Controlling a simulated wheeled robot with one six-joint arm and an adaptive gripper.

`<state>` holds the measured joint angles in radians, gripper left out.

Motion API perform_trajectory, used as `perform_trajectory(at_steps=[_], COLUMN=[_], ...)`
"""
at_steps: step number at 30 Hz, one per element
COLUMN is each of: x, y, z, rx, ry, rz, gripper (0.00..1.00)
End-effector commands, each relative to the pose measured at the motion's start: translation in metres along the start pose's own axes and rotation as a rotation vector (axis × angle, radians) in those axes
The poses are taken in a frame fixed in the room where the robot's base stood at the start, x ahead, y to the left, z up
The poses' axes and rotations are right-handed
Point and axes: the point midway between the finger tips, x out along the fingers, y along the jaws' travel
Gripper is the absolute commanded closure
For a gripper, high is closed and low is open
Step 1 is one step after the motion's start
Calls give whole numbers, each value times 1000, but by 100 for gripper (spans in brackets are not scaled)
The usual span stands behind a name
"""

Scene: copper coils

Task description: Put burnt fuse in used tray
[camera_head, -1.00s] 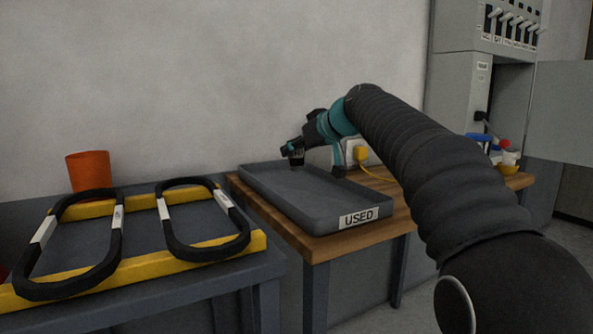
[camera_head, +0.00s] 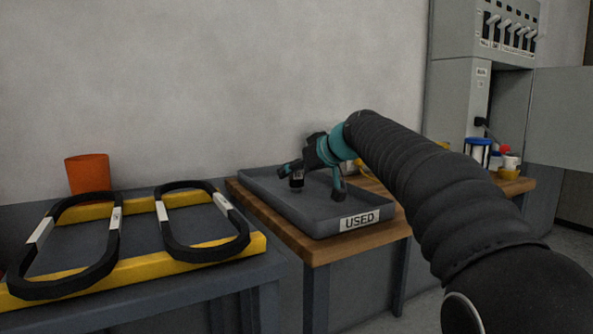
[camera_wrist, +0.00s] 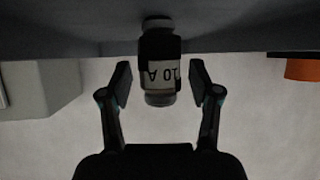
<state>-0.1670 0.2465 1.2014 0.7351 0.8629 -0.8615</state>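The fuse (camera_head: 297,181), a dark cylinder with a pale "10 A" label, is inside the grey used tray (camera_head: 262,199) near its back wall. It appears upright. In the wrist view the fuse (camera_wrist: 160,75) is between my fingers, with a visible gap on each side, and its far end meets the dark tray surface (camera_wrist: 225,40). My gripper (camera_head: 313,180) is low over the tray, fingers spread; it also shows in the wrist view (camera_wrist: 160,88). Whether the fuse bears fully on the tray floor is hard to tell.
The tray stands on a wooden bench (camera_head: 318,250) with a "USED" label at its front. At left, a grey table (camera_head: 140,235) with yellow strips holds two black coils (camera_head: 200,222) and an orange cup (camera_head: 88,174). Small containers (camera_head: 478,153) stand at the bench's right end.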

Motion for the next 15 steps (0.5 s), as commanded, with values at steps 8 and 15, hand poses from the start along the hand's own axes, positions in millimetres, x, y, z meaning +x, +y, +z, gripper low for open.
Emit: perform_trajectory(at_steps=[8, 15], x=[-2, -40], y=[0, 1], z=[-4, -4], rx=[0, 0], ry=[0, 3], rz=[0, 4], gripper=[38, 38])
